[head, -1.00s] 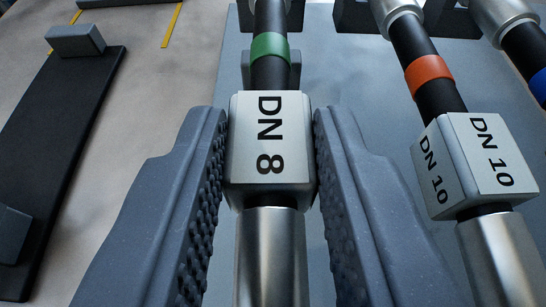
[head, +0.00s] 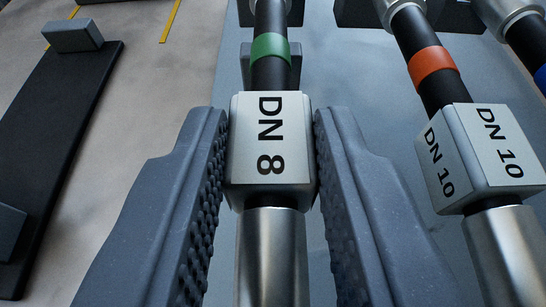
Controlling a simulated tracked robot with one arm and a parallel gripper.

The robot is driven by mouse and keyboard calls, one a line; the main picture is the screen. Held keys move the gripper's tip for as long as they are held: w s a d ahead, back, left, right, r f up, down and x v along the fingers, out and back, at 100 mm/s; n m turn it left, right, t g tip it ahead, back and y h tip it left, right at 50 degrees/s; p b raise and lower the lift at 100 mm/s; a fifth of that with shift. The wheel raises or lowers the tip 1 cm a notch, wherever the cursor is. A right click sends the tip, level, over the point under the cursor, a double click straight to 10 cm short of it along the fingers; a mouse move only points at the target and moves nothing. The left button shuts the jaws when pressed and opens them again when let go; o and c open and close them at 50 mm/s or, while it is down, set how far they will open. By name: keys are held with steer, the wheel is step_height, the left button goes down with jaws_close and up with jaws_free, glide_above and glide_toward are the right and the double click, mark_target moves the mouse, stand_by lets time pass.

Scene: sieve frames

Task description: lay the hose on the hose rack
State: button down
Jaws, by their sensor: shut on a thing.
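A black hose (head: 270,75) with a green band (head: 269,48) runs away from me up the middle of the head view. Its silver block (head: 270,195), marked DN 8, sits between the two grey fingers of my gripper (head: 271,150), which is shut on it. A metal sleeve (head: 272,255) extends from the block toward me. A black plate with grey end blocks (head: 60,130) lies on the floor at the left; I cannot tell for sure whether it is the hose rack.
A second hose with an orange band (head: 432,62) and a DN 10 block (head: 483,155) lies close on the right. A hose with a blue band (head: 540,80) is beyond it. They lie over a grey-blue surface (head: 360,110). Bare floor (head: 165,90) shows at left, with yellow lines (head: 171,20).

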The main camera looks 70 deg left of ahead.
steer(key=shift+f, duration=0.25)
steer(key=c, duration=1.1)
jaws_free()
steer(key=p+v, duration=0.2)
steer(key=v, duration=1.1)
steer(key=shift+d, duration=0.4)
steer(key=shift+s, duration=0.15)
